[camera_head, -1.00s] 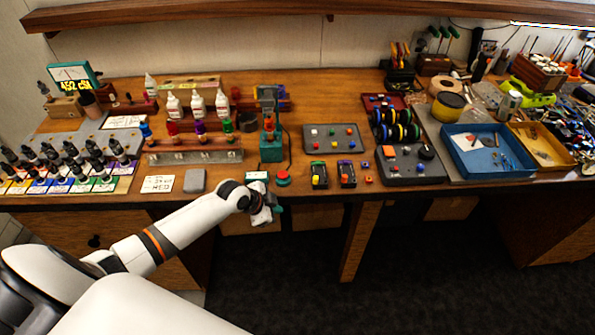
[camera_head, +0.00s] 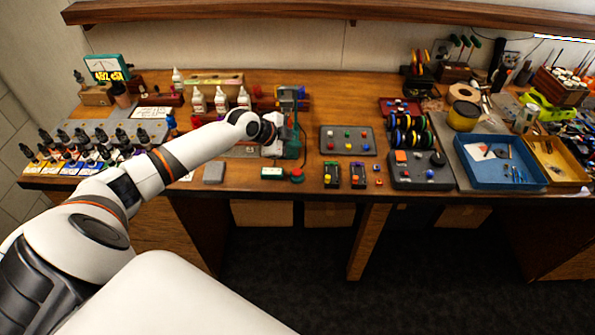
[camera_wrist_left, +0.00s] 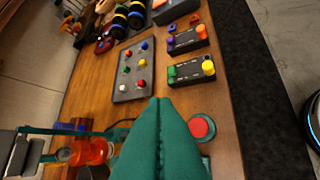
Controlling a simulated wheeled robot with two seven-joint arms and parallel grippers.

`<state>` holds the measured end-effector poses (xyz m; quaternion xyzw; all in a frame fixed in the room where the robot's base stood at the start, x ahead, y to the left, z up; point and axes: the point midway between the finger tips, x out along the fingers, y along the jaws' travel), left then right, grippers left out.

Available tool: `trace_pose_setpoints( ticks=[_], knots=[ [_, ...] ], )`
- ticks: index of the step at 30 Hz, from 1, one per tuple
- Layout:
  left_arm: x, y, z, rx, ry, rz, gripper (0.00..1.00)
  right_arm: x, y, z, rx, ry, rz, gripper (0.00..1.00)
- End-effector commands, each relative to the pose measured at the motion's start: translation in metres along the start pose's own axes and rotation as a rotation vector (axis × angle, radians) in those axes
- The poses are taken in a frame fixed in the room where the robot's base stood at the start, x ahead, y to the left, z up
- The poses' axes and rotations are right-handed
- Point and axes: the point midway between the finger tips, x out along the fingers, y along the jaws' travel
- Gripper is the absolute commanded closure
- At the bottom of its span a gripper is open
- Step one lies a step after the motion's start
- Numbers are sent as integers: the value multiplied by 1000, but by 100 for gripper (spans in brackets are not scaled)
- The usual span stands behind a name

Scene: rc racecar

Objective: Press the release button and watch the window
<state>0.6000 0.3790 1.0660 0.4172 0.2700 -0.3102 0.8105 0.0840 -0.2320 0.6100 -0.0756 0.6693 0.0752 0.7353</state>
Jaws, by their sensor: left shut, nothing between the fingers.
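A red round button (camera_head: 297,175) sits on a small base near the table's front edge, beside a white-faced block (camera_head: 271,172). It also shows in the left wrist view (camera_wrist_left: 201,127), just right of my fingertips. My left gripper (camera_head: 293,148) is over the table, behind and above the button, in front of a teal stand (camera_head: 288,95) that it partly hides. In the left wrist view my teal fingers (camera_wrist_left: 162,103) are shut together and empty. An orange-red see-through part (camera_wrist_left: 90,151) in a teal frame is at the lower left there. I cannot tell which part is the window.
A grey panel of coloured knobs (camera_head: 347,141) lies right of my gripper, with two small black boxes (camera_head: 332,175) in front. White bottles (camera_head: 221,99) stand behind my arm. A blue tray (camera_head: 500,162) is to the right.

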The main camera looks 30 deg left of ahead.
Motion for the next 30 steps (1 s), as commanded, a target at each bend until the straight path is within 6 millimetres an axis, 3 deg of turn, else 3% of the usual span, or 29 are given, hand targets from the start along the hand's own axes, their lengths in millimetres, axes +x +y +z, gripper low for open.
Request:
trace_pose_setpoints(
  ticks=[11, 22, 30],
  knots=[
    [19, -14, -14, -2, 1, -1, 100, 18, -2, -2, -1, 0, -3, 64],
    [56, -41, -41, -1, 1, 0, 100, 56, -5, -6, -3, 1, -7, 64],
    [62, -45, -45, -1, 0, 0, 100, 65, -5, -7, -3, 2, -6, 64]
  ],
)
